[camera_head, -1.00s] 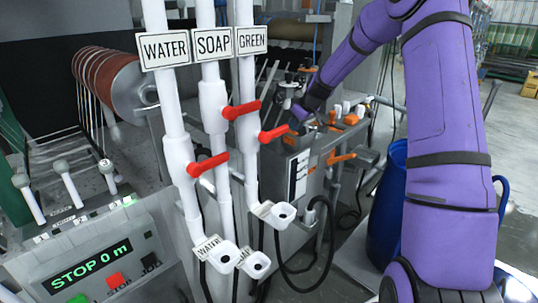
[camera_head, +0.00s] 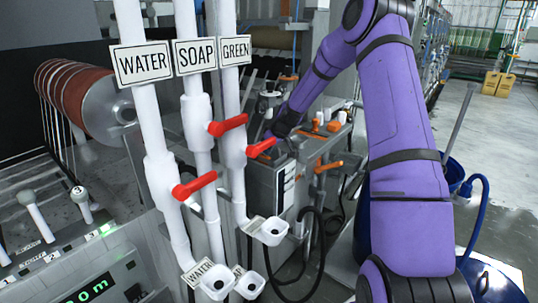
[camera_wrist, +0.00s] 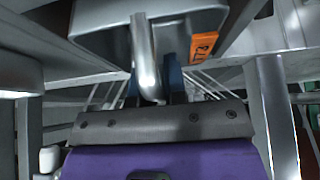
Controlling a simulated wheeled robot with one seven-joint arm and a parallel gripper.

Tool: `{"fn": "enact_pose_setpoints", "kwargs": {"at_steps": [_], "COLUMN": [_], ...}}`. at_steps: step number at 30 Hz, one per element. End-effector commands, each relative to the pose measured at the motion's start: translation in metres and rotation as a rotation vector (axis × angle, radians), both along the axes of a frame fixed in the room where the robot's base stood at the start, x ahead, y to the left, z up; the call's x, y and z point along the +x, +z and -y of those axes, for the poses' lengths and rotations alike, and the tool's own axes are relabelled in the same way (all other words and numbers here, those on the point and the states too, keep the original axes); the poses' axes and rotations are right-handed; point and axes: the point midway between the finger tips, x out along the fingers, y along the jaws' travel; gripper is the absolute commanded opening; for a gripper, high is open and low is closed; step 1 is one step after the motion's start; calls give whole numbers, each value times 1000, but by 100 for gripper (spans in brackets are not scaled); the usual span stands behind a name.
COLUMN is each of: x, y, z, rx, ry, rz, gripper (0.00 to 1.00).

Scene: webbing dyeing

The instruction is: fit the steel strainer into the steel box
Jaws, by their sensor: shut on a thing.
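A bent steel handle (camera_wrist: 145,60), which looks like the strainer's, runs down between the blue fingers of my gripper (camera_wrist: 171,82) in the wrist view. My gripper is shut on it. The handle lies against a grey steel vessel (camera_wrist: 90,30) at the top; I cannot tell whether this is the strainer's body or the steel box. In the head view my arm reaches down to the grey steel machine (camera_head: 284,185) behind the pipes. My gripper and the strainer are hidden or too small there, and how they sit in the box cannot be seen.
White pipes labelled water (camera_head: 152,110), soap (camera_head: 197,110) and green (camera_head: 231,100), with red valve levers (camera_head: 228,125), stand in front of the machine. A blue barrel (camera_head: 452,172) stands beside my arm. An orange label (camera_wrist: 204,45) shows close to my gripper. Open floor (camera_head: 500,140) lies at right.

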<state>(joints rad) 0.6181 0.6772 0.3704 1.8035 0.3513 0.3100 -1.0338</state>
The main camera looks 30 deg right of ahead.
Motion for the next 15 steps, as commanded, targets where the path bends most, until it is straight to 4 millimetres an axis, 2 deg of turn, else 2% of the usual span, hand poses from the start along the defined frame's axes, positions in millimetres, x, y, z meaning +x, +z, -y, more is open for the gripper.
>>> {"fn": "enact_pose_setpoints", "kwargs": {"at_steps": [3, 5, 15], "x": [0, 0, 0], "y": [-18, -22, -25], "z": [0, 0, 0], "rx": [3, 1, 1], "ry": [0, -1, 0], "rz": [-3, -2, -1], "gripper": [0, 0, 0]}}
